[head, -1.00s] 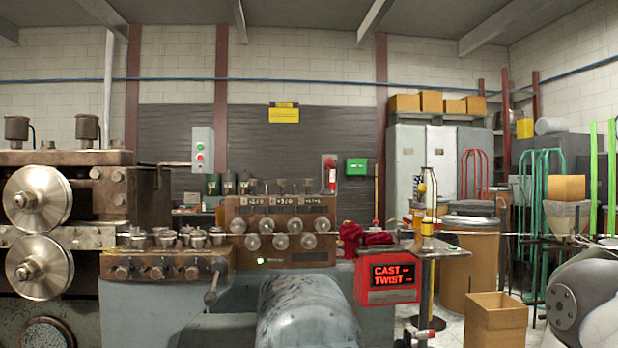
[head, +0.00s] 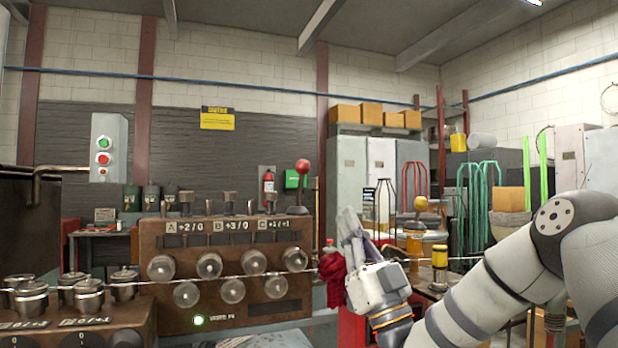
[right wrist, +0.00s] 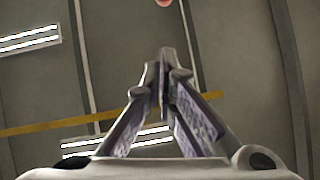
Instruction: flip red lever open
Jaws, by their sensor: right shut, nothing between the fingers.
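The red lever (head: 303,166) has a round red ball on a short dark stem. It stands upright at the right end of the brown roller block (head: 233,242) in the head view. My right gripper (head: 350,214) is to the right of the lever and lower, with its fingers pointing up. Its fingers are shut with nothing between them, and they look apart from the ball. In the right wrist view the shut fingertips (right wrist: 164,55) point toward a small reddish round tip (right wrist: 164,2) at the top edge, probably the ball. My left gripper is not in view.
A red cloth (head: 333,278) lies just left of my right wrist. A wire runs across the front of the roller block toward the right. Numbered dials and knobs (head: 89,296) are at the lower left. A control box (head: 108,147) stands at the left.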

